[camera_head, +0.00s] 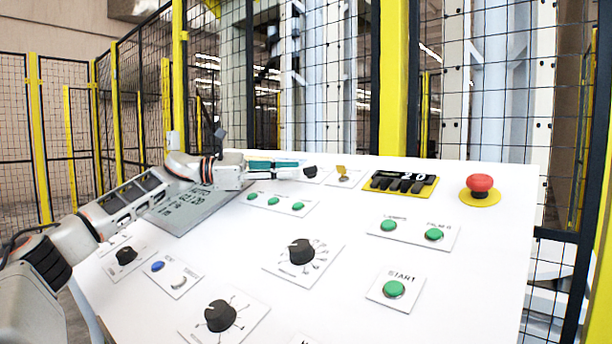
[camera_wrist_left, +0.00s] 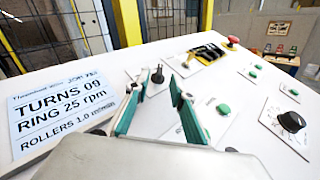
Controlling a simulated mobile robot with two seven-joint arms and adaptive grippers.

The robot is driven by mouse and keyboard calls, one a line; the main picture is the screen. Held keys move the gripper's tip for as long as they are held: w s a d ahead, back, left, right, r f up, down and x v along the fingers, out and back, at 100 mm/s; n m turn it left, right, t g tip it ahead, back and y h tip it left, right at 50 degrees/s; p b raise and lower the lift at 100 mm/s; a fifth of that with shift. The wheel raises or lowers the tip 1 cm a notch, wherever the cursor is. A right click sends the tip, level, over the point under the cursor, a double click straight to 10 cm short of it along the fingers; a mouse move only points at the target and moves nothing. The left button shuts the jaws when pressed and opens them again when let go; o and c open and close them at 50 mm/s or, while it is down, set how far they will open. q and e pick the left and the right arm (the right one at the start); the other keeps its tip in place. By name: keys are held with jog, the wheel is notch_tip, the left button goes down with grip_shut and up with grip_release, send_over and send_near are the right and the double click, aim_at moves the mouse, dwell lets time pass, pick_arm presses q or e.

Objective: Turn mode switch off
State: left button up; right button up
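A small black rotary switch (camera_head: 310,172) stands on a white plate near the back edge of the panel; which control is the mode switch cannot be read. It also shows in the left wrist view (camera_wrist_left: 157,76). My left gripper (camera_head: 297,168) reaches over the panel from the left with its fingertips close to this switch. In the left wrist view the gripper (camera_wrist_left: 156,82) has its two green-padded fingers spread apart, with the switch seen in the gap between the tips. No grip on it shows. My right gripper is not in view.
Yellow-framed mesh fencing (camera_head: 393,80) stands behind.

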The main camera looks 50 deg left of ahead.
aim_at(301, 183)
pick_arm(q)
jog(key=x, duration=0.2)
jog(key=shift+w+d+f, duration=0.1)
jog(key=shift+w+f, duration=0.15)
jog(key=shift+f, duration=0.05)
jog(key=shift+w+d+r+b, duration=0.25)
jog(key=shift+r+b, duration=0.05)
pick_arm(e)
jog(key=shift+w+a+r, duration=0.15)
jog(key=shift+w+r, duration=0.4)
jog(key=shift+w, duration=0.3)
pick_arm(q)
jog(key=shift+c, duration=0.3)
grip_shut()
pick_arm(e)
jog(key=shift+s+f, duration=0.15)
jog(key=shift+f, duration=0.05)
